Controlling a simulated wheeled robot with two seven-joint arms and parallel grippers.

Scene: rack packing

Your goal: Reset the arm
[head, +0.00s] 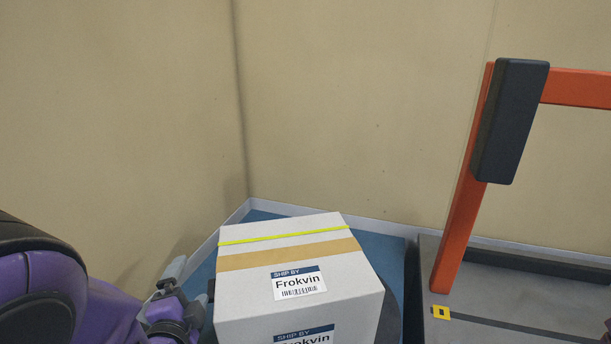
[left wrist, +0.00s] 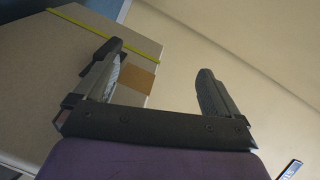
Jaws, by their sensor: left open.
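My left gripper (head: 172,278) shows at the lower left of the head view, at the end of my purple arm, close to the left side of a white box. The box (head: 345,275) has a yellow strap, a tan tape band and "Frokvin" labels. The box (left wrist: 60,75) also fills the left of the left wrist view, behind one finger. I cannot tell whether that finger touches it. My right gripper is not in view.
The box stands on a blue surface (head: 265,215) with a pale raised rim in a wall corner. To the right is an orange frame (head: 458,225) with a dark pad (head: 510,120), on a grey platform (head: 540,310) with a yellow tag (head: 441,312). Beige walls close the back.

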